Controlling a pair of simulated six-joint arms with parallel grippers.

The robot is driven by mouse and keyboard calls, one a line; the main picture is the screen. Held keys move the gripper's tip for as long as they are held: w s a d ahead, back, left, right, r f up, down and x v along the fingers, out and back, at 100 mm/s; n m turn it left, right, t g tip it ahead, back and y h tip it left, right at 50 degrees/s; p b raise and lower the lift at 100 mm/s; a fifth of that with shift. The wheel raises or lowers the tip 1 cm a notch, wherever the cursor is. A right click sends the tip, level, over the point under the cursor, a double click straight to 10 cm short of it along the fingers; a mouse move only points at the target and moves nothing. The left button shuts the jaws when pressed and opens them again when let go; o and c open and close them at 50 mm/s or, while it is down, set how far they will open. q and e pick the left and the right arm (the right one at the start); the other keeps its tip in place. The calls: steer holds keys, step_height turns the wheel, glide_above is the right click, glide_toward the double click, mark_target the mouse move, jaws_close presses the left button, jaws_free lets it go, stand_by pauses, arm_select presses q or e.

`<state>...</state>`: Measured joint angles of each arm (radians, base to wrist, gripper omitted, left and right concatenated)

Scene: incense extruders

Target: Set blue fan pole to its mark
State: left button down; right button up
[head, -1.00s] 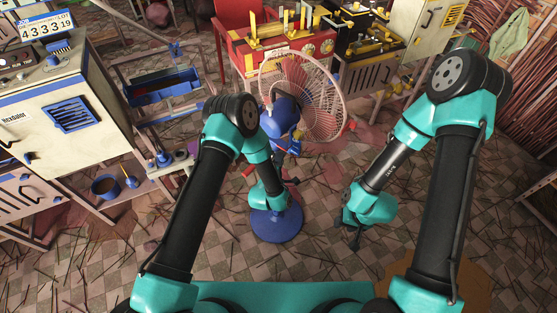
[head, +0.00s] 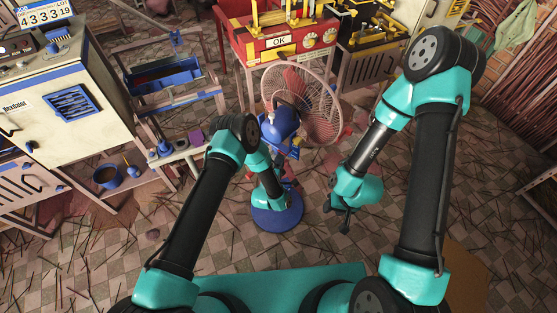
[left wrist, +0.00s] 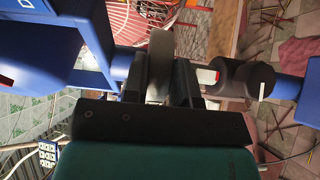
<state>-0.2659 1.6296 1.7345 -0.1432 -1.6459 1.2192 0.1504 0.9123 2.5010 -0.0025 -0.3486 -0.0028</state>
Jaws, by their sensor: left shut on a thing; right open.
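The blue fan stands on its round blue base (head: 262,217) on the floor, in the middle of the head view. Its blue motor housing (head: 281,124) and wire cage (head: 312,100) are at the top. My left gripper (left wrist: 163,75) is shut on the fan's pole below the head; in the head view my arm mostly hides this grip. In the left wrist view a black collar (left wrist: 232,80) is right of the fingers, with a red-and-white mark (left wrist: 208,76) beside it and a blue part (left wrist: 290,87) beyond. My right gripper (head: 340,215) is open and empty, right of the base.
A red machine with an OK label (head: 282,41) stands behind the fan. A cream cabinet (head: 50,110) and a low shelf with a blue bowl (head: 106,177) are at the left. Thin sticks litter the tiled floor, and bundles hang at the right.

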arm_select(q)
steer(key=c, duration=0.9)
jaws_free()
steer(key=shift+s, duration=0.15)
